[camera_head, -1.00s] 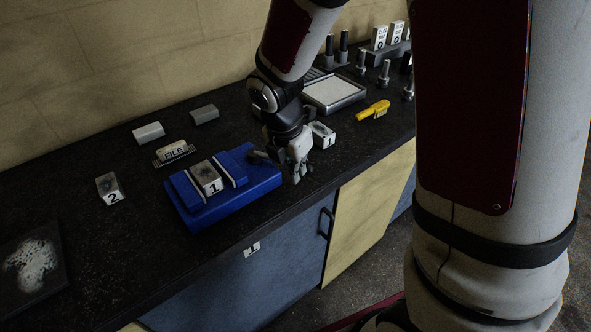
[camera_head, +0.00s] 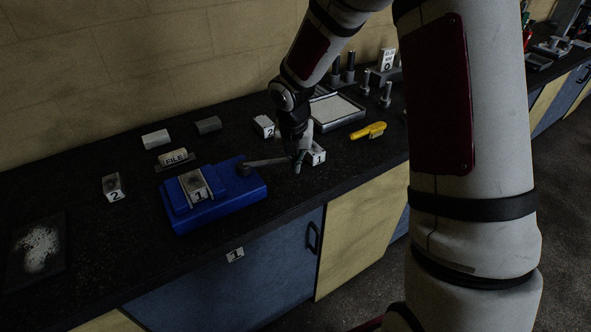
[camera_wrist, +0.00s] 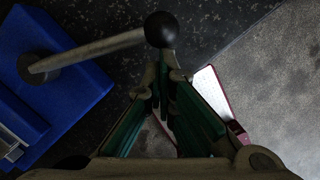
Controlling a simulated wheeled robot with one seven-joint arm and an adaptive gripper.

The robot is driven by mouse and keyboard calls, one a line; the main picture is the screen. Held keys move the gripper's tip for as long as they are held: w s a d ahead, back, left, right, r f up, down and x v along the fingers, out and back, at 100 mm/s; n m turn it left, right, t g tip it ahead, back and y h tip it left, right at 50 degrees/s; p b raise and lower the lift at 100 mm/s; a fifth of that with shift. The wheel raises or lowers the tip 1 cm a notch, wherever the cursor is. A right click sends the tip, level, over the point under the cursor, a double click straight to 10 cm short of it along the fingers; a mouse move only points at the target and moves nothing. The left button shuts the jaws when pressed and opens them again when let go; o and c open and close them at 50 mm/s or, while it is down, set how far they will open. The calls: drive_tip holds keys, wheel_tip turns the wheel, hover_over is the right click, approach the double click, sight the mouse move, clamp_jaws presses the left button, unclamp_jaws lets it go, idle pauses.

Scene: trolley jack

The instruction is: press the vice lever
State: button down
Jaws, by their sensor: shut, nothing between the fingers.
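In the wrist view the lever (camera_wrist: 95,48) runs from the blue vice (camera_wrist: 60,95) to a black ball knob (camera_wrist: 161,29). My gripper (camera_head: 298,166) is at the lever's outer end; its fingers (camera_wrist: 163,80) are shut and empty, just below the knob in the wrist view. I cannot tell whether they touch the knob.
Another block marked 1 (camera_head: 318,154) stands close to the right of my gripper, and a block marked 2 (camera_head: 264,126) behind it. A yellow-handled tool (camera_head: 369,130) and a tray (camera_head: 336,111) lie farther right. The bench's front edge is close.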

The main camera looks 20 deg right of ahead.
drive_tip(key=w+d+n+b, duration=0.1)
drive_tip(key=w+d+b, duration=0.1)
drive_tip(key=w, duration=0.8)
drive_tip(key=shift+s, duration=0.1)
idle(0.6)
